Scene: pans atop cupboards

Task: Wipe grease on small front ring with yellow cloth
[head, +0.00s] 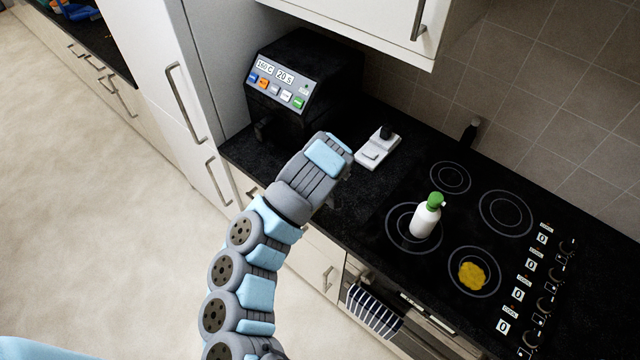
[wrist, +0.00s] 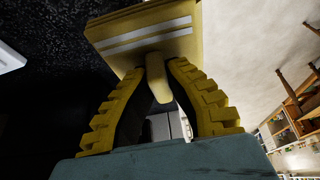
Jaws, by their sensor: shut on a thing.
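A yellow grease patch (head: 472,275) lies on the small front ring (head: 453,283) at the right of the black hob. In the wrist view my gripper (wrist: 160,68) is shut on a pale upright grip or fold of a yellow thing with white stripes, which I take to be the yellow cloth (wrist: 142,30). The cloth does not show in the head view, where my wrist and arm hide the fingers. There, my gripper is over the counter's front edge, left of the hob and well apart from the grease.
A white bottle with a green top (head: 426,216) stands on the front left ring, beside the grease. A black appliance with buttons (head: 290,85) and a small white-grey device (head: 378,151) stand on the counter. A striped towel (head: 372,311) hangs at the oven front.

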